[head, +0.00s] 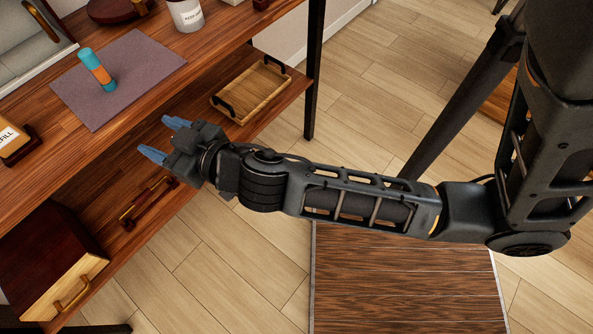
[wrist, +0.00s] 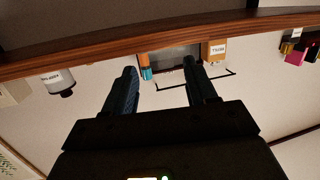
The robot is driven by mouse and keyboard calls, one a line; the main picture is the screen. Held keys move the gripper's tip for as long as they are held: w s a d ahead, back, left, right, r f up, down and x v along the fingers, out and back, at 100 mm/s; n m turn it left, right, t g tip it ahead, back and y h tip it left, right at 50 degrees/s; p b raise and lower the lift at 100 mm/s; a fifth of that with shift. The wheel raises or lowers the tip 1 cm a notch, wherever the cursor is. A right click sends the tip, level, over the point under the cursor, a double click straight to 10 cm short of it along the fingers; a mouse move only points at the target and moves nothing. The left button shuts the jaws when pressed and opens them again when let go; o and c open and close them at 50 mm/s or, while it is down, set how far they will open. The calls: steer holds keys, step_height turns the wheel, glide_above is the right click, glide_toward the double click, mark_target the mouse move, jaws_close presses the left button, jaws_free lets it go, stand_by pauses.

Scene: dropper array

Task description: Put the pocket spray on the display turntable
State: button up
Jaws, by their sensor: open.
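The pocket spray appears to be the small blue and orange cylinder (head: 96,68) standing upright on a purple-grey mat (head: 150,58) on the desk in the head view. It also shows small in the wrist view (wrist: 146,72), beyond my fingers. A dark red-brown round base (head: 112,10) at the top edge, partly cut off, looks like the display turntable. My gripper (head: 164,138) is open and empty, with blue fingertips apart, at the front edge of the desk, to the right of and nearer than the cylinder. Its spread fingers show in the wrist view (wrist: 160,68).
A white labelled jar (head: 186,14) stands at the back. A labelled refill box (head: 12,140) sits at the left edge. A slatted wooden tray (head: 252,92) is on the lower shelf. The mat around the cylinder is clear.

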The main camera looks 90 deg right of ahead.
steer(key=s+a+f+n+y, duration=0.1)
steer(key=s+a+n+y, duration=0.2)
steer(key=s, duration=0.4)
steer(key=s+a+y, duration=0.2)
steer(key=s+a, duration=0.3)
steer(key=s, duration=0.2)
steer(key=s+a+r+n+y, duration=0.1)
steer(key=s+r+y, duration=0.1)
steer(key=s+r, duration=0.3)
steer(key=f+v, duration=0.1)
steer(key=v, duration=0.3)
steer(key=shift+s+a, duration=0.25)
steer(key=shift+s, duration=0.1)
steer(key=shift+s+r, duration=0.25)
steer(key=shift+r, duration=0.1)
steer(key=shift+c, duration=0.2)
